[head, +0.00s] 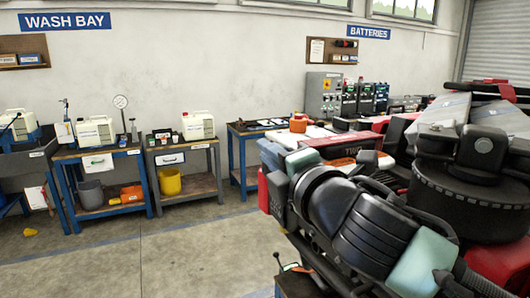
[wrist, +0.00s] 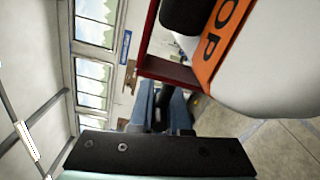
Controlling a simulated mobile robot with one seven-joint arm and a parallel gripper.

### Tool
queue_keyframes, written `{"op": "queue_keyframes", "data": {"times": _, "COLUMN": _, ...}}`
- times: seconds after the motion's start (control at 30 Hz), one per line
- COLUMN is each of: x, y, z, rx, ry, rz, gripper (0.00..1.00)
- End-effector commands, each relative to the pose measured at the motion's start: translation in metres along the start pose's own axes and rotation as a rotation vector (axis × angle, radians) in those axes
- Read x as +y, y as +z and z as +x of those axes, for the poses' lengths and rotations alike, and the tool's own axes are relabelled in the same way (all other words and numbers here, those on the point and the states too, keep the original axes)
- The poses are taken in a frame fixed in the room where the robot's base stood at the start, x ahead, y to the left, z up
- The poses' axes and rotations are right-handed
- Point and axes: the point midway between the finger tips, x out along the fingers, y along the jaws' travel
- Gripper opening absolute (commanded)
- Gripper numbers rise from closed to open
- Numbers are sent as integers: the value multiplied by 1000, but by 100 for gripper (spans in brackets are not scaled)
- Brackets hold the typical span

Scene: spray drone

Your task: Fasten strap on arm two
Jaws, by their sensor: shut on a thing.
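The drone (head: 470,190) fills the right of the head view, with grey arms and a black round part. A red part (head: 345,140) lettered "TWO" lies left of it. A small orange piece (head: 341,162), seemingly the strap, shows next to my gripper. In the wrist view, a close orange band (wrist: 218,45) with black letters ending in "OP" runs beside a pale rounded surface.
A blue-framed bench (head: 243,130) stands behind the drone by the wall, with chargers (head: 365,97) and a grey control box (head: 323,95). Wash-bay benches (head: 100,155) with sprayers and buckets stand at left. The floor (head: 190,250) between is mostly clear.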

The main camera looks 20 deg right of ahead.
Motion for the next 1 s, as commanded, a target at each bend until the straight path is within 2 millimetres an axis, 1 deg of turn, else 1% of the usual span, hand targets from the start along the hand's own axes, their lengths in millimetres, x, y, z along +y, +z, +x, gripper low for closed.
{"op": "queue_keyframes", "data": {"times": 0.03, "x": -3, "y": 2, "z": 0, "rx": -5, "ry": -5, "rz": -5, "gripper": 0}}
{"op": "queue_keyframes", "data": {"times": 0.37, "x": -4, "y": 2, "z": 0, "rx": -5, "ry": -7, "rz": -4, "gripper": 0}}
{"op": "queue_keyframes", "data": {"times": 0.4, "x": -4, "y": 2, "z": 0, "rx": -5, "ry": -7, "rz": -4, "gripper": 19}}
{"op": "queue_keyframes", "data": {"times": 0.53, "x": -3, "y": 1, "z": 0, "rx": -4, "ry": -6, "rz": -3, "gripper": 42}}
{"op": "queue_keyframes", "data": {"times": 0.57, "x": -3, "y": 1, "z": 0, "rx": -3, "ry": -5, "rz": -3, "gripper": 45}}
{"op": "queue_keyframes", "data": {"times": 0.87, "x": -2, "y": 0, "z": -1, "rx": -1, "ry": -2, "rz": -3, "gripper": 45}}
{"op": "queue_keyframes", "data": {"times": 0.97, "x": -2, "y": 0, "z": -8, "rx": -2, "ry": -2, "rz": -3, "gripper": 45}}
{"op": "queue_keyframes", "data": {"times": 1.0, "x": -3, "y": 1, "z": -13, "rx": -2, "ry": -2, "rz": -3, "gripper": 45}}
